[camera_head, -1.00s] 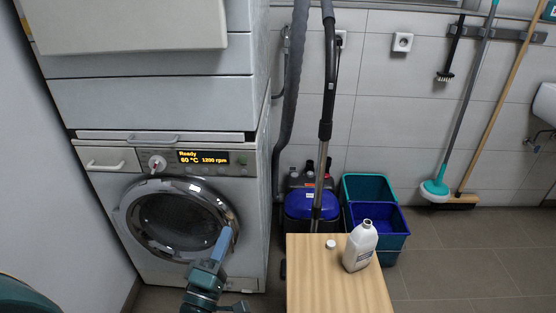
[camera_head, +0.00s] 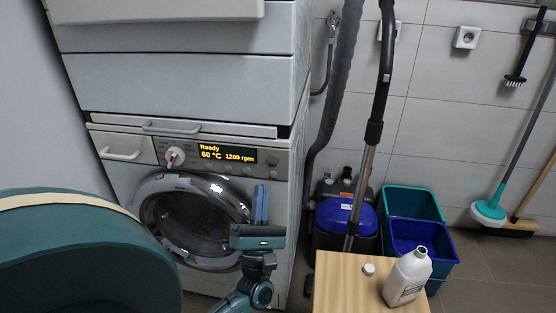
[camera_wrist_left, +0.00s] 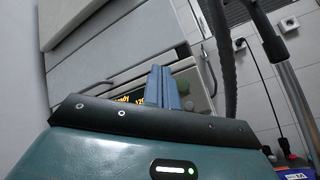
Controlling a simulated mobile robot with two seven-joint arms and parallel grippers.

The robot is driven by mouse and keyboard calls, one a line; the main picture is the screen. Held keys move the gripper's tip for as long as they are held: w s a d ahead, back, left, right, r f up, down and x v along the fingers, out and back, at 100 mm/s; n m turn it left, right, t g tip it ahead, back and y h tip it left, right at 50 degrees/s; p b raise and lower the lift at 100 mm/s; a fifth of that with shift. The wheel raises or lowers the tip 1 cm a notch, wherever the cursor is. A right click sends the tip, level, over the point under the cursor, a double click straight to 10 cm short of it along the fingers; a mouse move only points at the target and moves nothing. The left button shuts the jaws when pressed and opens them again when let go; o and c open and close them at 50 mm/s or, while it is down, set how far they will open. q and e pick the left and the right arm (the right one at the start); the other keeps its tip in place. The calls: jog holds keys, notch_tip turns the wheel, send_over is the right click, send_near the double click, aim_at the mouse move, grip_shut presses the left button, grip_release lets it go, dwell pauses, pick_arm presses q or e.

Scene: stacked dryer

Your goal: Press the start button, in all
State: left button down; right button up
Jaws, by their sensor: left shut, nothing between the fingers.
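The washing machine (camera_head: 118,175) stands at the left, its round door (camera_head: 190,222) closed. Its display (camera_head: 228,153) reads "Ready 60 °C 1200 rpm". A small round green button (camera_head: 273,158), which looks like the start button, sits right of the display. My left gripper (camera_head: 261,188) is shut and empty, its blue fingers pointing up, a little below the button in the picture. The gap in depth is hard to judge. In the left wrist view the shut fingers (camera_wrist_left: 162,85) cover part of the panel beside the display (camera_wrist_left: 128,100). My right gripper is out of view.
A wooden table (camera_head: 340,285) with a white bottle (camera_head: 408,275) and a white cap (camera_head: 369,269) stands at the right. Behind it are a blue vacuum cleaner (camera_head: 340,220) and buckets (camera_head: 412,203). A grey drawer front (camera_head: 180,90) sits above the washer.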

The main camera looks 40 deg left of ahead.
aim_at(273, 159)
pick_arm(q)
jog(key=w+a+b, duration=0.1)
jog(key=w, duration=0.1)
jog(key=w+a+b, duration=0.1)
jog(key=w+a, duration=0.1)
jog(key=w, duration=0.1)
jog(key=w+a+b, duration=0.1)
jog(key=w, duration=0.1)
jog(key=shift+w+a, duration=0.15)
jog(key=shift+w, duration=0.2)
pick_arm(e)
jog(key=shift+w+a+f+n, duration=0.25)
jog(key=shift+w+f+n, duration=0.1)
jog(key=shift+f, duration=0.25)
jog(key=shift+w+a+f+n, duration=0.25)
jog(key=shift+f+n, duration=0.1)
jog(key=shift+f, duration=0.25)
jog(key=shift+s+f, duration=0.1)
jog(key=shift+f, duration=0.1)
pick_arm(q)
jog(key=shift+b, duration=0.35)
jog(key=shift+w+a+b, duration=0.2)
jog(key=shift+w+b, duration=0.1)
jog(key=shift+w, duration=0.1)
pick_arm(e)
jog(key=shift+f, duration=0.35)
